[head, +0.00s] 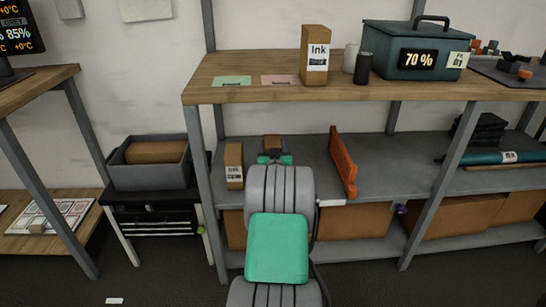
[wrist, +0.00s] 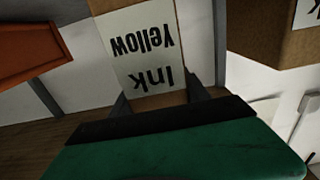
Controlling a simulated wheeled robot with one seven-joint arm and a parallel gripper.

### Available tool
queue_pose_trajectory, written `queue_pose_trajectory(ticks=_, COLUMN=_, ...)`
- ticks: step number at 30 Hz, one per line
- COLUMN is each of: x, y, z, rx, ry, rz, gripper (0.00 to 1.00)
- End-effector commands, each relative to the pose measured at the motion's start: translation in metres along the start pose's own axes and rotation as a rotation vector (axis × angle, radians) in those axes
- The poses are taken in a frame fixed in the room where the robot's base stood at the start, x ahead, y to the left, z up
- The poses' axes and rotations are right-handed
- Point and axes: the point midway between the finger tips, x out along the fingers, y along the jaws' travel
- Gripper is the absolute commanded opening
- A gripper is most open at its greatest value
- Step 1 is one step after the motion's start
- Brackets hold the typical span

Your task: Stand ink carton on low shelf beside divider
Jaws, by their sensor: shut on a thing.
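The ink carton (wrist: 145,48) is brown with a white label reading "Ink Yellow", upside down in the wrist view. In the head view only its top part (head: 273,142) shows, beyond my arm. My gripper (head: 274,157) is shut on it over the low shelf (head: 305,180); its fingers also show in the wrist view (wrist: 158,96). The orange divider (head: 342,162) stands on the shelf to the right of the carton, with a gap between; it is at left in the wrist view (wrist: 28,50). Whether the carton touches the shelf is hidden.
Another labelled carton (head: 234,166) stands on the low shelf left of my gripper; a carton is at right in the wrist view (wrist: 268,35). The wooden upper top (head: 230,93) overhangs the shelf. A shelf post (head: 205,190) stands at left. Shelf right of the divider is partly clear.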

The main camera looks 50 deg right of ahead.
Motion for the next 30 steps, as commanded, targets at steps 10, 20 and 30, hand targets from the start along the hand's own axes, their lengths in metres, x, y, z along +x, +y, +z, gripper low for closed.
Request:
queue_pose_trajectory(ticks=10, x=-0.001, y=0.0, z=0.026, rx=0.0, ry=0.003, rz=0.0, gripper=0.0)
queue_pose_trajectory(ticks=20, x=-0.002, y=0.0, z=0.032, rx=0.0, ry=-0.003, rz=0.0, gripper=0.67)
queue_pose_trajectory(ticks=30, x=-0.002, y=0.0, z=0.031, rx=0.0, ry=-0.003, rz=0.0, gripper=0.76)
